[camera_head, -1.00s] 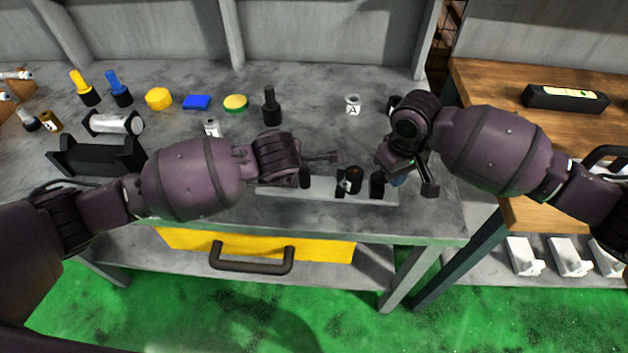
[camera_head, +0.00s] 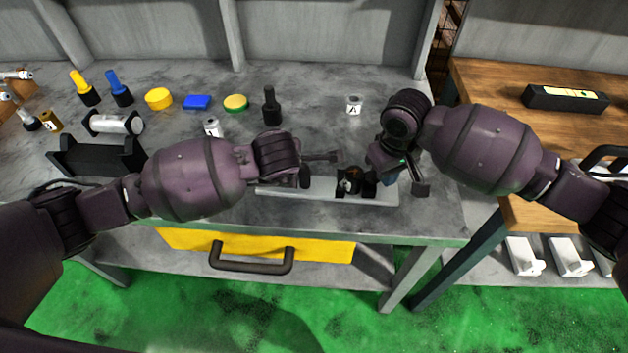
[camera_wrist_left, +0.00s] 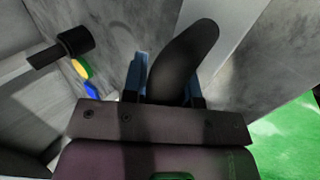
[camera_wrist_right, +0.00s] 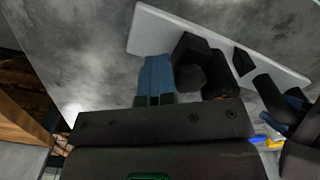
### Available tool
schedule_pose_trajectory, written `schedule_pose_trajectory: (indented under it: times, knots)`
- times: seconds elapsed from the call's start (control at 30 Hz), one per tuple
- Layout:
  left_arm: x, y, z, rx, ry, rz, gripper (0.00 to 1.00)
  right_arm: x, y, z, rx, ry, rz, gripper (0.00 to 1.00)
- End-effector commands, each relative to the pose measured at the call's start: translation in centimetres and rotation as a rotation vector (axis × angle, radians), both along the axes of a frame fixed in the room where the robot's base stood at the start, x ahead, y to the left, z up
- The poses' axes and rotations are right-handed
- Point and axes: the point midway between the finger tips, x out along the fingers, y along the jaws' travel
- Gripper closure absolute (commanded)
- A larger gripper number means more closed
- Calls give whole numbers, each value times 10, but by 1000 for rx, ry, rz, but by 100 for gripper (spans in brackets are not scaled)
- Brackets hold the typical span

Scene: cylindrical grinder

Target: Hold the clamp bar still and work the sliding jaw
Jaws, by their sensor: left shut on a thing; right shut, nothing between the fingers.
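The clamp bar (camera_head: 322,188) is a pale grey plate lying along the bench's front edge. My left gripper (camera_head: 302,174) is shut on a dark rounded handle (camera_wrist_left: 185,62) at the bar's left part. The sliding jaw (camera_head: 370,184) is a black block to the right of a dark cylindrical part (camera_head: 350,183); they look touching or nearly so. In the right wrist view, the jaw block (camera_wrist_right: 190,52) and another black block (camera_wrist_right: 243,62) stand either side of the part. My right gripper (camera_head: 390,177) is shut and empty, its blue fingertips (camera_wrist_right: 155,75) close beside the sliding jaw.
Behind the bar stand a black peg (camera_head: 271,108), a green-yellow disc (camera_head: 235,102), a blue block (camera_head: 197,102), a yellow piece (camera_head: 158,98) and a small "A" cylinder (camera_head: 354,104). A black cradle (camera_head: 97,158) is at left. A wooden table (camera_head: 480,85) is at right.

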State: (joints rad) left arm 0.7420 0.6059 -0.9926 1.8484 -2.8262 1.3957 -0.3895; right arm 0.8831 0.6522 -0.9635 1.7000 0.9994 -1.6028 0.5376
Motion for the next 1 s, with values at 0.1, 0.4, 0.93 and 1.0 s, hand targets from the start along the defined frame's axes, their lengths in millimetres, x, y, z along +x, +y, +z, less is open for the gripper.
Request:
schedule_pose_trajectory:
  times: [0.1, 0.4, 0.93, 1.0]
  knots:
    - [0, -1, 0, -2, 0, 0, 100, -1, 5, 0, 6, 1, 5, 100]
    - [0, -1, 0, -2, 0, 0, 100, -1, 10, 0, 6, 1, 6, 100]
    - [0, -1, 0, -3, 0, -1, 100, -1, 19, 0, 7, 2, 7, 100]
    - [0, -1, 0, -3, 0, -1, 100, -1, 20, 0, 8, 2, 7, 100]
